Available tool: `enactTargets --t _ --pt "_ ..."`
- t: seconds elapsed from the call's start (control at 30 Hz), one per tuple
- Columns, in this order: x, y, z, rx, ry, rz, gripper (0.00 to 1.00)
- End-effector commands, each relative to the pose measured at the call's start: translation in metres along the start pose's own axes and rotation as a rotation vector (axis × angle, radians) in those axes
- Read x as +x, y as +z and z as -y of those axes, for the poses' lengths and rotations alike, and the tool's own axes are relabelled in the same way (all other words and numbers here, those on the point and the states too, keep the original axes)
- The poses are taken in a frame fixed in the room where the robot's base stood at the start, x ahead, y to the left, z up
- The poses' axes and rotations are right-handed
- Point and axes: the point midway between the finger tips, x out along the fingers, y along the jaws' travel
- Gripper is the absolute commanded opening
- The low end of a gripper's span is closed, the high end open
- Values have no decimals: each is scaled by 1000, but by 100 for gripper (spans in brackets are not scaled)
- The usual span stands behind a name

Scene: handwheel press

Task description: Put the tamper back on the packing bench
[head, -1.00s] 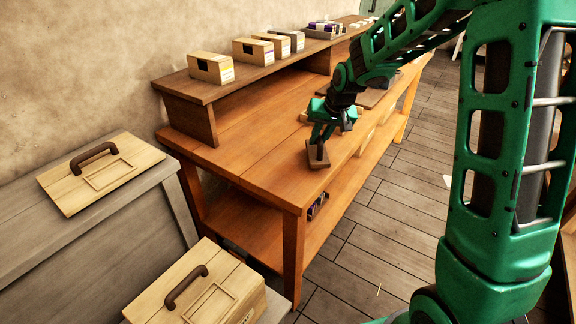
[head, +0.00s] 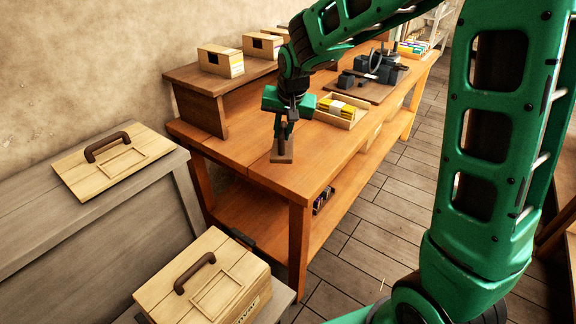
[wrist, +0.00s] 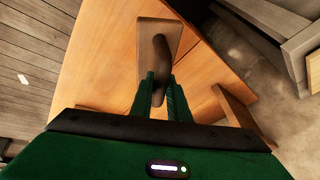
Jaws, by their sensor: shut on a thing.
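The tamper (head: 283,158) is a small wooden block with a dark curved handle. My gripper (head: 282,131) is shut on the handle and points down over the near end of the packing bench (head: 300,182), an orange-brown wooden table. In the wrist view the tamper's block (wrist: 146,32) shows beyond the fingers (wrist: 159,92), with the bare bench top (wrist: 100,60) behind it. I cannot tell whether the block touches the bench top.
An open box of yellow packets (head: 343,110) and a dark handwheel press (head: 375,68) stand farther along the bench. Cartons (head: 221,60) sit on the raised back shelf. A grey chest with a handled lid (head: 115,160) and a handled wooden box (head: 205,280) stand at left.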

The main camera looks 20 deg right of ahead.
Motion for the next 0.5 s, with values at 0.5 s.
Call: enactTargets --t 0.5 --pt "-38 40 32 164 51 -52 0"
